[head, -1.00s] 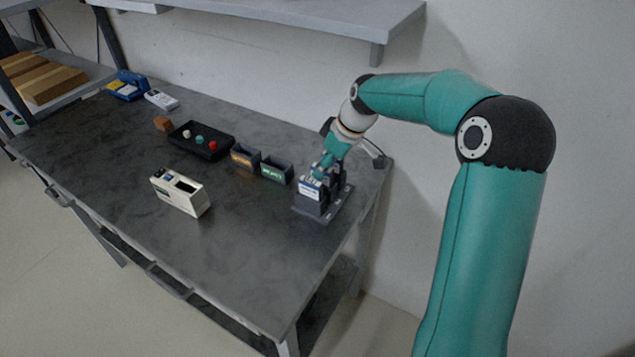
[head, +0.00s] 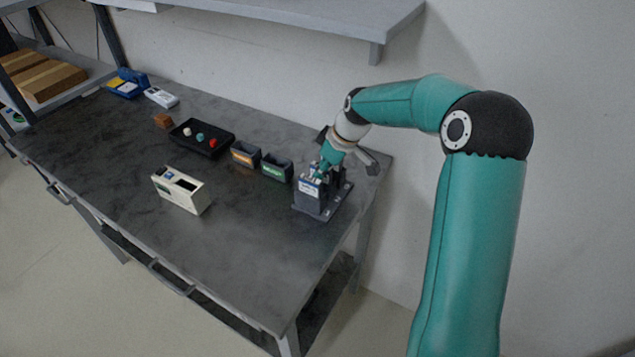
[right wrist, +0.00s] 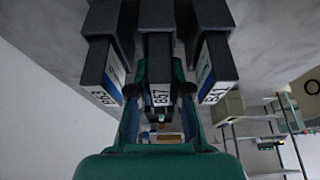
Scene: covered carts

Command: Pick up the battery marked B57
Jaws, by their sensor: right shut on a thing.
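The battery marked B57 (right wrist: 160,96) is the middle one of three dark batteries in the right wrist view. The batteries on its left (right wrist: 104,72) and right (right wrist: 216,68) carry other labels, close beside it. My right gripper (right wrist: 159,103) is shut on B57, with one green finger on each side. In the head view my right gripper (head: 322,172) is at the top of the dark battery rack (head: 326,213), on the table's right end. It partly hides the batteries there, and I cannot tell how far B57 is raised. My left gripper is not in view.
On the table (head: 235,245) stand two small bins, one orange-labelled (head: 245,154) and one green-labelled (head: 277,169), a black tray with coloured knobs (head: 202,139), and a beige box (head: 181,190). A shelf (head: 290,12) overhangs the back. The front of the table is clear.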

